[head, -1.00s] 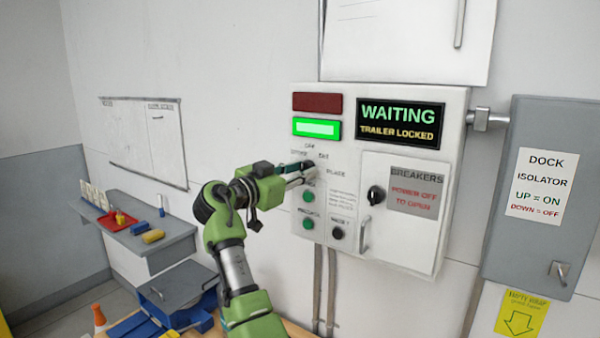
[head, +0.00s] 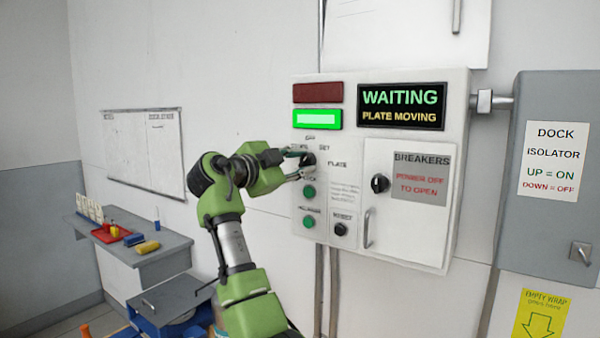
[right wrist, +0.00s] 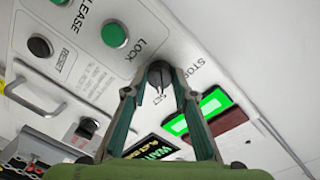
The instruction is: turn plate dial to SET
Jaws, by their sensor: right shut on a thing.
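The plate dial (head: 307,160) is a small black knob on the white control panel (head: 455,165), below the lit green lamp. Its labels include STORE and SET, with PLATE to its right. My right gripper (head: 304,161) reaches it from the left and is shut on the dial. In the right wrist view the dial (right wrist: 160,74) sits between the two fingertips of that gripper (right wrist: 156,84). The display (head: 401,107) reads WAITING, PLATE MOVING. My left gripper is not in view.
Green buttons (head: 308,192) sit below the dial, with a black RESET button (head: 340,229) beside them. The breaker door (head: 405,205) has a black knob and handle. A grey dock isolator box (head: 550,150) is at right, a side shelf (head: 135,245) at left.

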